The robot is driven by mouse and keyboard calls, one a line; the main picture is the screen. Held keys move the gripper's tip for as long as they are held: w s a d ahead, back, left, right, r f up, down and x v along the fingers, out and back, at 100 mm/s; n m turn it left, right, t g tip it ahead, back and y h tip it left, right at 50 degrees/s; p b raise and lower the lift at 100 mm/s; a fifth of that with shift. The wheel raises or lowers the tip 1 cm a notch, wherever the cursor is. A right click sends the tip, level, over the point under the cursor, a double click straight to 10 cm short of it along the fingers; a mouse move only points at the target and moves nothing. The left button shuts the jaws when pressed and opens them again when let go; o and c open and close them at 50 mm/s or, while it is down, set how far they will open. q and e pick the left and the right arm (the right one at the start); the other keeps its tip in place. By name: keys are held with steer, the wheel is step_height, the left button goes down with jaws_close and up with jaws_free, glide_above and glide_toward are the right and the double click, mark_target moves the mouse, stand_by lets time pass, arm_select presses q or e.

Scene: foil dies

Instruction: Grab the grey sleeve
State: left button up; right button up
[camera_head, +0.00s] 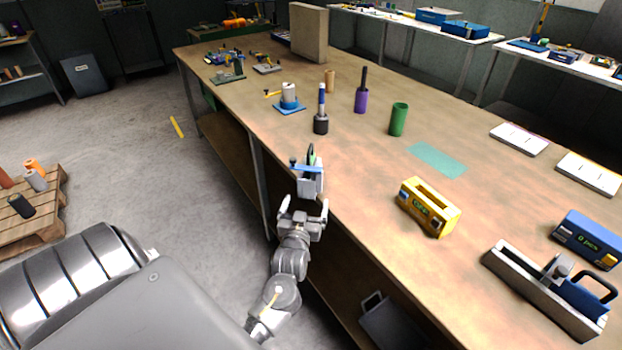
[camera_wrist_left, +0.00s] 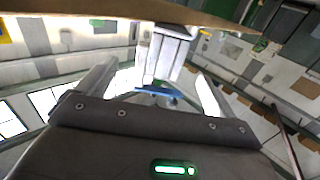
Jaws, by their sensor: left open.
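My left gripper (camera_head: 305,206) is open and empty, just off the table's near edge. In front of its fingertips, a light grey block-like fixture (camera_head: 311,183) with a blue bar and a dark upright part stands at that edge. The fixture also shows in the left wrist view (camera_wrist_left: 168,52), beyond and between the open fingers (camera_wrist_left: 152,88). A dark grey sleeve (camera_head: 321,125) stands upright on the table beyond the fixture, with a blue-and-white rod rising from it. My right gripper is not in view.
On the table (camera_head: 375,165) stand a green sleeve (camera_head: 398,120), a purple sleeve (camera_head: 361,101) with a dark rod, and a tan sleeve (camera_head: 330,80). A yellow box (camera_head: 430,207) stands to the right. The pallet (camera_head: 38,222) is on the floor. A teal patch (camera_head: 437,159) is bare.

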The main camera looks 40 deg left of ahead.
mark_target(309, 189)
arm_select(q)
steer(key=shift+w+a+r, duration=0.15)
steer(key=shift+w+a, duration=0.1)
steer(key=shift+w, duration=0.2)
steer(key=p+x, duration=0.1)
steer(key=x, duration=0.2)
steer(key=shift+w+a, duration=0.15)
steer(key=shift+w, duration=0.2)
steer(key=shift+w+a, duration=0.2)
steer(key=shift+w, duration=0.2)
steer(key=shift+w+a, duration=0.15)
steer(key=shift+w, duration=0.1)
steer(key=p+x, duration=0.1)
steer(key=x, duration=0.3)
steer(key=shift+w+a+p, duration=0.2)
steer(key=shift+w+p, duration=0.05)
steer(key=shift+p, duration=0.1)
steer(key=c, duration=1.2)
